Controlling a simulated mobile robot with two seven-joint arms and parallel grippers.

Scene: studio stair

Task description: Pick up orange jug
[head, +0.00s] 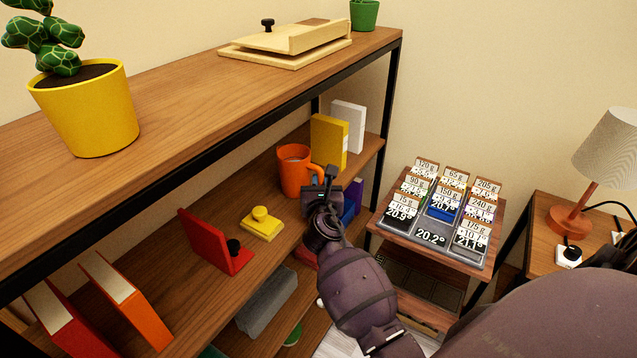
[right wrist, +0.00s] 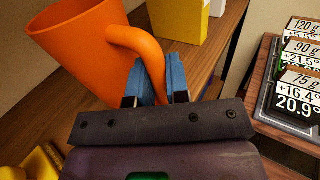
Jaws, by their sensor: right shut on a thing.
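The orange jug (head: 294,172) stands on the middle shelf in the head view, its handle toward the right. In the right wrist view the orange jug (right wrist: 80,52) fills the upper left and looks tilted there. My right gripper (head: 326,180) reaches the handle from the front right. In the right wrist view the right gripper (right wrist: 158,82) has its blue fingers on both sides of the handle, shut on it. I cannot tell whether the jug's base touches the shelf. My left gripper is not in view.
A yellow box (head: 328,141) and a white box (head: 348,125) stand behind the jug. A yellow object (head: 262,223) and a red bookend (head: 212,243) sit to its left. A small table with labelled tiles (head: 432,236) is at the right.

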